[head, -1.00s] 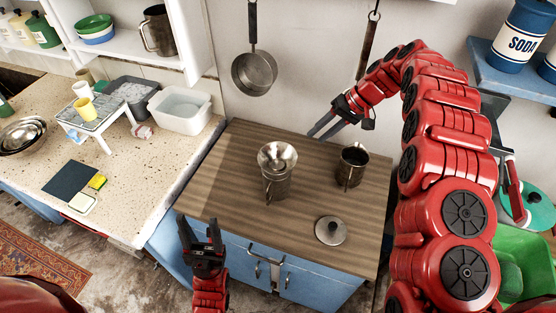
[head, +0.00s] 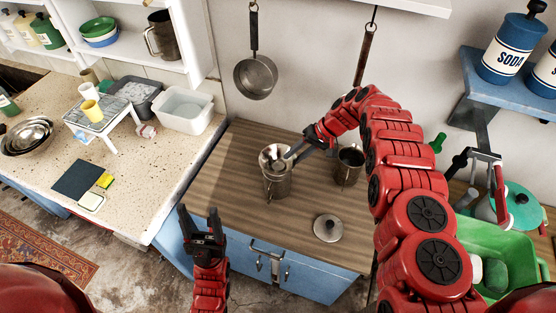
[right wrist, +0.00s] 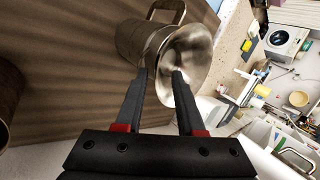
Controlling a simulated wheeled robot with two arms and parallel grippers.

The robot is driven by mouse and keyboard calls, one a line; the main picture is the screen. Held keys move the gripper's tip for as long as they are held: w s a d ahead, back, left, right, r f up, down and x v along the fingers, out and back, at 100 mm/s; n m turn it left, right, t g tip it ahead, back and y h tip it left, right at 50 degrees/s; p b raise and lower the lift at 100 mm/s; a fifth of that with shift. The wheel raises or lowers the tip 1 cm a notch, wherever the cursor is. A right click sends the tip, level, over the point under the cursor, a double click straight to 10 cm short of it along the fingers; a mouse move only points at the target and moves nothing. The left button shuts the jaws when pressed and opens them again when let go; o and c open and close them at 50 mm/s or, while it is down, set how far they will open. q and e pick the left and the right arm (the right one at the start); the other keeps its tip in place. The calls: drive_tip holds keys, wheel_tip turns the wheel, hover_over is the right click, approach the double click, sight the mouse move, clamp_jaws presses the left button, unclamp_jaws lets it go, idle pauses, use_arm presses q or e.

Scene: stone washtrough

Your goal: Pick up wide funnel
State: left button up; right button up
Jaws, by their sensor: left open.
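The wide metal funnel (head: 269,155) sits mouth up in the top of a metal jug (head: 276,185) on the wooden counter. In the right wrist view, the funnel (right wrist: 190,50) shows its shiny flared mouth, with the jug (right wrist: 130,40) behind it. My right gripper (head: 291,154) is at the right side of the funnel. In the right wrist view its fingers (right wrist: 160,73) are apart, one on each side of the near rim; I cannot tell whether they touch it. My left gripper (head: 199,212) is open and empty in front of the counter's left front edge.
A second metal jug (head: 349,165) stands close to the right, by my right arm. A round metal lid (head: 327,228) lies near the counter's front. A pan (head: 255,77) hangs on the wall behind. The left part of the wooden counter (head: 233,160) is clear.

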drive_tip(key=shift+c, duration=0.3)
clamp_jaws()
idle(1.1)
